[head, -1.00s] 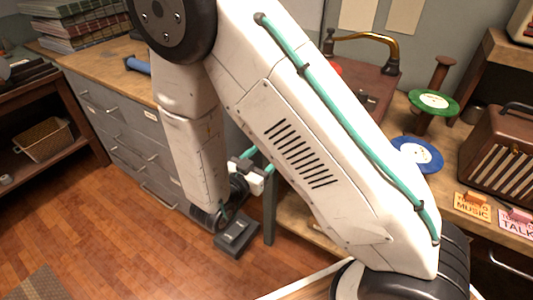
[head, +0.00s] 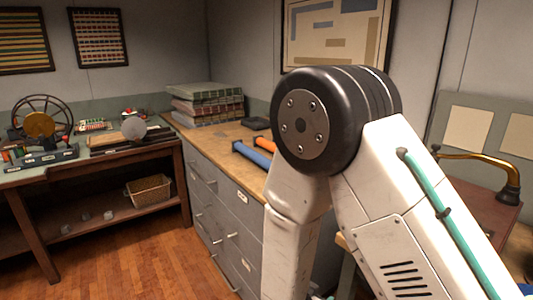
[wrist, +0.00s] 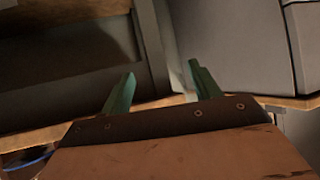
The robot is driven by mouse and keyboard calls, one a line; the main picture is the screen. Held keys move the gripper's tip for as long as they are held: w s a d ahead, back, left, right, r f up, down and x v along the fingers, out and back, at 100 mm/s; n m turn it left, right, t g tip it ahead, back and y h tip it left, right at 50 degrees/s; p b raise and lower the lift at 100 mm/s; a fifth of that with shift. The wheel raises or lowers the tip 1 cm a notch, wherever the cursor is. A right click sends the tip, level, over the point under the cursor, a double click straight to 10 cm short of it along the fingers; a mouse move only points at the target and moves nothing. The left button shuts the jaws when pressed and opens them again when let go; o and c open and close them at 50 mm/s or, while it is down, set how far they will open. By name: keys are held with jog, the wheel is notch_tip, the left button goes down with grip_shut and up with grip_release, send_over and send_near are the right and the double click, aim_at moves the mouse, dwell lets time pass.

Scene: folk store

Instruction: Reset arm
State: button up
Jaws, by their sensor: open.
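My gripper (wrist: 160,90) shows in the wrist view with its two green fingers spread apart and nothing between them. Past the fingers are grey surfaces and a strip of wood, seen close and tilted. In the head view my white arm with its black joint fills the middle and right. The gripper end is out of frame there.
A grey drawer cabinet (head: 216,205) with a wooden top stands left of my arm, holding stacked binders (head: 205,103), a blue tube (head: 252,154) and an orange one (head: 264,144). A workbench (head: 95,166) with a wicker basket (head: 149,190) stands at left. Wooden floor is clear.

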jog(key=s+a+r+n+g+y, duration=0.2)
jog(key=a+n+g+y, duration=0.1)
jog(key=a+y, duration=0.45)
jog(key=s+a+r+n+g+y, duration=0.2)
jog(key=s+r+n+g+y, duration=0.15)
jog(key=s+r, duration=0.4)
jog(key=s+d+r+n+h, duration=0.1)
jog(key=s+d+r+h, duration=0.1)
jog(key=s+d+r, duration=0.5)
jog(key=s+d+r+n+g+h, duration=0.1)
jog(key=s+d+r+h, duration=0.1)
jog(key=s+d+r, duration=0.6)
jog(key=d+r, duration=0.6)
jog(key=shift+s+r, duration=0.2)
jog(key=shift+d+r, duration=0.35)
jog(key=shift+c, duration=0.3)
